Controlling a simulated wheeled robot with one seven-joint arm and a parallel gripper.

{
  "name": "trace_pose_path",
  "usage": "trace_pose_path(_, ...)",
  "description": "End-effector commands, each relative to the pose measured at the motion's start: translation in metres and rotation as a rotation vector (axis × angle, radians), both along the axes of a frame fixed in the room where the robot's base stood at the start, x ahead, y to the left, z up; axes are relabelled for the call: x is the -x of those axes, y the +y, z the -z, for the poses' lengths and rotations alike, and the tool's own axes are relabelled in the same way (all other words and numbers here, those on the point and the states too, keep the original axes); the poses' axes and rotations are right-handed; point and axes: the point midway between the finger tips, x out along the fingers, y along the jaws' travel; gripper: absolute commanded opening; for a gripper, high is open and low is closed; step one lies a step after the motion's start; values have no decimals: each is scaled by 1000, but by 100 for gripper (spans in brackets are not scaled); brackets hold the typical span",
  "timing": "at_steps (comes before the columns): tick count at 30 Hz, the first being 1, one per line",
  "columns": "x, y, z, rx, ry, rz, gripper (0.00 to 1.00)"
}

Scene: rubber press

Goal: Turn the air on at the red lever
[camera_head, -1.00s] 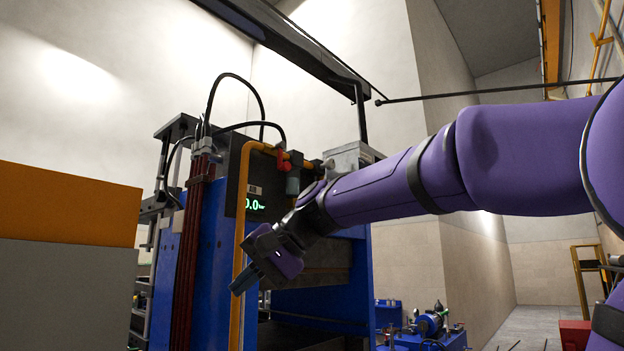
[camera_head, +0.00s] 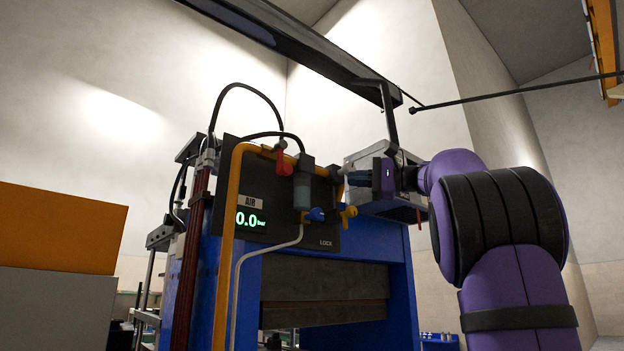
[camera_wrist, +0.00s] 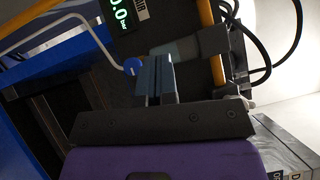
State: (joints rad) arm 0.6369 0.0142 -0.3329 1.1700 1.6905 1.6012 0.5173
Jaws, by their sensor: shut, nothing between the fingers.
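The red lever (camera_head: 284,161) hangs down from a fitting on the yellow pipe (camera_head: 232,215), at the top of the black AIR panel (camera_head: 322,236) on the blue press. The panel's green display reads 0.0 bar. My gripper (camera_head: 352,178) is shut and empty. It points left, to the right of the lever, at about the height of the filter bowl (camera_head: 302,190). It looks apart from the lever. In the wrist view its closed fingers (camera_wrist: 154,72) show in front of the panel. The red lever does not show there.
A grey box (camera_head: 372,157) is behind my gripper. Black hoses (camera_head: 240,87) arch above the panel. An orange-topped block (camera_head: 60,228) stands at the left.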

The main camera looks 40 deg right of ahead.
Motion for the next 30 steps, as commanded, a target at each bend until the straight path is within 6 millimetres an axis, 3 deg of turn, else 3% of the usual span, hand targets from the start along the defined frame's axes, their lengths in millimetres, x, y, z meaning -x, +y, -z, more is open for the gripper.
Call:
trace_pose_path(14, -8, 7, -1, -1, 0, -4, 0)
trace_pose_path(30, -81, 66, -9, 0, 1, -3, 0)
